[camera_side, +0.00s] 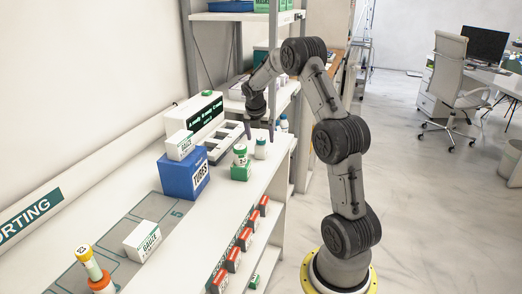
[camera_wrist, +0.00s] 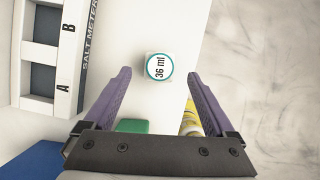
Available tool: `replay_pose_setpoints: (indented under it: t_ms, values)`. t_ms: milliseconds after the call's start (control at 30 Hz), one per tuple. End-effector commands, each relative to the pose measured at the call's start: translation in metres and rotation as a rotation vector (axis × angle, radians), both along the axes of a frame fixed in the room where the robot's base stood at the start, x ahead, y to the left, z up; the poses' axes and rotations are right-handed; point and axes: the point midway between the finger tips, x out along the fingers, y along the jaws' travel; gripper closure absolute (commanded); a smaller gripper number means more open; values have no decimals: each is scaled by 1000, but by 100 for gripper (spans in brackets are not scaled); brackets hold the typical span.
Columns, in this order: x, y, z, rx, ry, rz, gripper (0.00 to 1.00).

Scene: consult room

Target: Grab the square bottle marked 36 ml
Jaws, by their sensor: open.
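The bottle marked 36 ml (camera_wrist: 151,55) stands on the white bench top in the wrist view, seen from above, with a round white, teal-ringed cap. In the side view, the white bottle (camera_side: 261,150) under my fingers appears to be the same one; its marking is unreadable there. My gripper (camera_wrist: 158,76) is open and empty, its purple fingers spread to either side of the bottle in the picture. In the side view my gripper (camera_side: 259,132) points down just above it. I cannot tell the exact height gap.
A white rack (camera_wrist: 58,103) is at left, a blue TUBES box (camera_side: 178,180) nearer the camera. The bench edge drops to the floor at right.

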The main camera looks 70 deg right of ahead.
Motion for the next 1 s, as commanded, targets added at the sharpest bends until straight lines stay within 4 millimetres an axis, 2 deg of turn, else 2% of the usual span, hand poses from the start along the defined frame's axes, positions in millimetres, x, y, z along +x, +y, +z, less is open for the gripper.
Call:
replay_pose_setpoints:
  t_ms: [267,600,833,1000]
  values:
    - [1,-5,-15,0,0,-1,10]
    - [3,-19,-55,0,-1,-2,10]
    - [3,-19,-57,-2,-2,-1,10]
    - [3,-19,-57,-1,-1,-1,41]
